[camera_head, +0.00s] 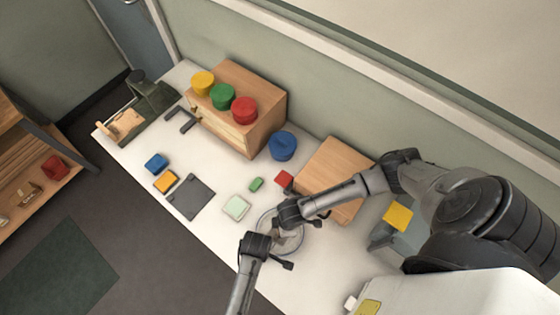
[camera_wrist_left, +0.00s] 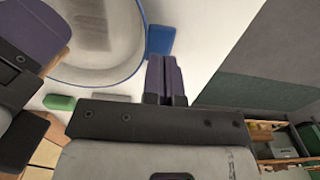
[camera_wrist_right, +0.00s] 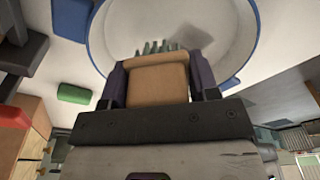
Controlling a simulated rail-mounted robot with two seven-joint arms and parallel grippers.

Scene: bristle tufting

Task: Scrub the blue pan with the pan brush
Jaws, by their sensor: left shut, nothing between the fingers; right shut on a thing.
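The pan has a pale inside and a blue rim (camera_wrist_right: 104,50), with blue tabs on two sides; a grey patch (camera_wrist_right: 188,36) marks its inside. In the head view the pan (camera_head: 262,222) is partly hidden by my grippers. My right gripper (camera_wrist_right: 158,82) is shut on the pan brush (camera_wrist_right: 158,88), a tan block with grey-green bristles. The bristles reach over the pan's inside; I cannot tell whether they touch it. My left gripper (camera_wrist_left: 166,78) is shut and empty beside a blue tab (camera_wrist_left: 160,40) of the pan; contact is unclear. It also shows in the head view (camera_head: 268,246).

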